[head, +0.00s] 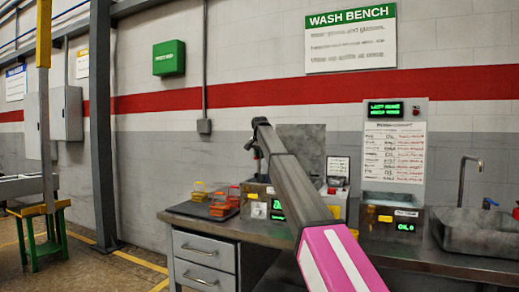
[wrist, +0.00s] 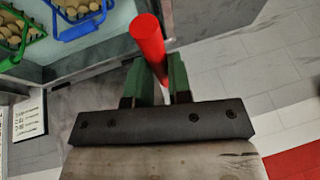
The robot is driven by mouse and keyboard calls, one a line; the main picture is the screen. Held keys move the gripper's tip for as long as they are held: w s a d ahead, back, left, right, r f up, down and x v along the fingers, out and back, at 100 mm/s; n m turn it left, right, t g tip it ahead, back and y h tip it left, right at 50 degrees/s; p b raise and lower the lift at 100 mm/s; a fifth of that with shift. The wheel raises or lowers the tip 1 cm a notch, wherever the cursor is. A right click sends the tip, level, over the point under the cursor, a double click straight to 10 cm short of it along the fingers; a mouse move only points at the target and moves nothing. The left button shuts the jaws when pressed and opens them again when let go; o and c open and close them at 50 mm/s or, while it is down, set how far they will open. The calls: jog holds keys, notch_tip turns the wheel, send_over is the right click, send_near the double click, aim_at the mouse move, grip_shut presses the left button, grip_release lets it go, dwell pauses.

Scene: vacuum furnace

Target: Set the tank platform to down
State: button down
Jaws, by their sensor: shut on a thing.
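In the wrist view, my gripper (wrist: 157,80) has its two green-padded fingers on either side of a red cylindrical handle (wrist: 147,37). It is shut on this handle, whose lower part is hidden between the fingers. Left of it, a tank platform area (wrist: 88,48) shows a blue-handled basket (wrist: 80,22) and a green-handled basket (wrist: 22,40) holding round tan pieces. I cannot tell how high the platform stands. In the head view, my arm reaches over the bench, and the handle cannot be made out there.
The wash bench (head: 400,252) holds small orange and yellow baskets (head: 222,204) on a dark tray, a panel machine with a green display (head: 385,110) and a sink (head: 480,232). A grey column (head: 103,120) and a green-legged stand (head: 45,235) are at left. Some floor is clear.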

aim_at(260, 166)
notch_tip(260, 166, down, 7)
jog(key=shift+s+r, duration=0.1)
jog(key=shift+r, duration=0.05)
jog(key=c, duration=1.1)
grip_release()
jog(key=shift+o, duration=0.2)
jog(key=shift+r, duration=0.1)
jog(key=v, duration=1)
jog(key=shift+r, duration=0.25)
jog(key=shift+s, duration=0.15)
